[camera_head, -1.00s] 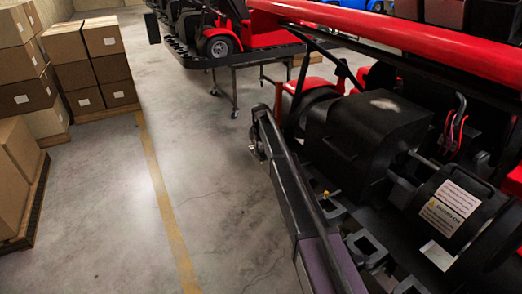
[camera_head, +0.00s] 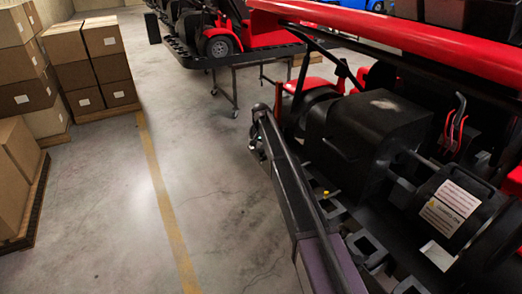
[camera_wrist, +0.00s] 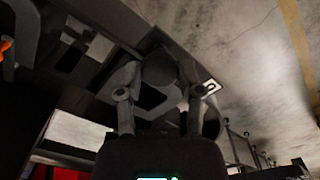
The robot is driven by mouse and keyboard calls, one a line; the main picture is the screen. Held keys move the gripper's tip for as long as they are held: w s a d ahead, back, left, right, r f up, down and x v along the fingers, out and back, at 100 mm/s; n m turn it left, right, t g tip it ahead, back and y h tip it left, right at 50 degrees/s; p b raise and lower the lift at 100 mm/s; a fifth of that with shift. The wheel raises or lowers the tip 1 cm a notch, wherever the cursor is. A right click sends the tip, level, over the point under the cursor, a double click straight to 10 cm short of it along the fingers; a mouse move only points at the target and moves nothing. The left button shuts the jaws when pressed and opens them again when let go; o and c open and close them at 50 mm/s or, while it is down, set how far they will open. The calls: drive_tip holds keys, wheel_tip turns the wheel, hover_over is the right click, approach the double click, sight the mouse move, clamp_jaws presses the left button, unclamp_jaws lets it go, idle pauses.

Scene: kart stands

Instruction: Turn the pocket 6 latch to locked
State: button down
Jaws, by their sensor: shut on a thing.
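In the wrist view, my gripper (camera_wrist: 161,72) has its two fingers on either side of a dark rounded piece (camera_wrist: 158,68) at the edge of the stand. It is closed on this piece, which appears to be the latch. Shadow hides the exact contact and which way the latch is turned. A small white label (camera_wrist: 211,87) with a dark character sits just right of the right fingertip; I cannot read the character surely.
A red and black kart (camera_head: 380,130) fills the right, with grey square pockets (camera_head: 368,248) along its stand's edge. Another kart on a wheeled stand (camera_head: 235,62) is behind. Stacked boxes (camera_head: 85,65) stand left. The floor with a yellow line (camera_head: 160,190) is clear.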

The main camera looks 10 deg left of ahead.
drive_tip(key=shift+s, duration=0.1)
drive_tip(key=shift+c, duration=1.3)
unclamp_jaws()
drive_tip(key=shift+n, duration=0.3)
